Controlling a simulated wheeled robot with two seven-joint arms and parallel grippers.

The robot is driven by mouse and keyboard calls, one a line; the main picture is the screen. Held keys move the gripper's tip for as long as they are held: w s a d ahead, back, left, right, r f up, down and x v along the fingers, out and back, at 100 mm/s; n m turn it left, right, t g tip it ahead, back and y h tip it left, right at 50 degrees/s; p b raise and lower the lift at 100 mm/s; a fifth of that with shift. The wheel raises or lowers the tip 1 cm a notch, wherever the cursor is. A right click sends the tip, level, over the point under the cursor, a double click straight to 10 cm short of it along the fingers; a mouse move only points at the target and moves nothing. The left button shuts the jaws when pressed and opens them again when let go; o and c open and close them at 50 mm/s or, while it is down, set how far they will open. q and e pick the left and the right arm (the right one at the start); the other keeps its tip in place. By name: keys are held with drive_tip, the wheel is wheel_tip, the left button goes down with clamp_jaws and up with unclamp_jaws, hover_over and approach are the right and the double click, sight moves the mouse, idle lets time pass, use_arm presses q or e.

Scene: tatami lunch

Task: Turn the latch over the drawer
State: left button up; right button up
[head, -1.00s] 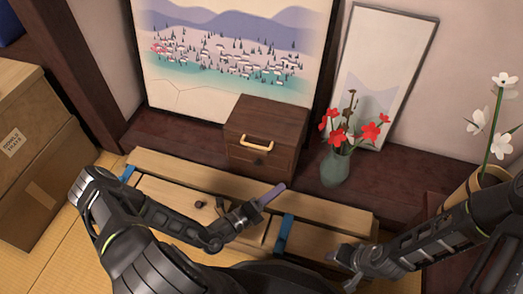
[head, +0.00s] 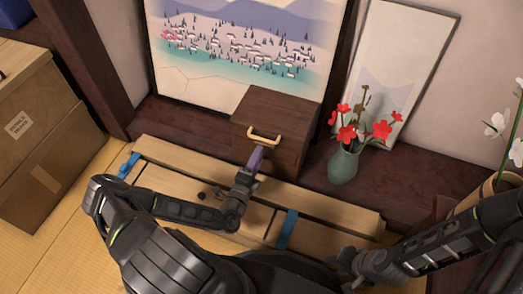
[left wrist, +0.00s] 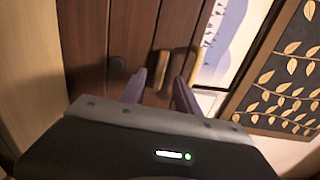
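A small dark wooden cabinet (head: 276,112) stands on the dark ledge. A pale brass bar (head: 264,137) is on its front; a similar tan bar (left wrist: 161,68) shows between my fingers in the left wrist view. I cannot tell if this bar is the latch or a handle. My left gripper (head: 258,152) is just in front of the cabinet, below the bar. Its purple fingers (left wrist: 160,88) are apart and nothing is gripped. The lower cabinet front is hidden behind it. My right gripper (head: 348,262) is low at the right, away from the cabinet; its fingers are unclear.
A green vase (head: 344,164) with red flowers stands close right of the cabinet. A low wooden bench (head: 330,206) with blue straps (head: 287,229) lies in front. Cardboard boxes (head: 40,140) stand at left. A landscape painting (head: 240,40) is behind; white flowers (head: 497,124) are at right.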

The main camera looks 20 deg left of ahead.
sight(264, 144)
use_arm(q)
drive_tip(key=w, duration=0.3)
drive_tip(key=shift+w+a+b, duration=0.15)
drive_tip(key=shift+w+b, duration=0.15)
drive_tip(key=shift+b, duration=0.1)
clamp_jaws()
idle(0.3)
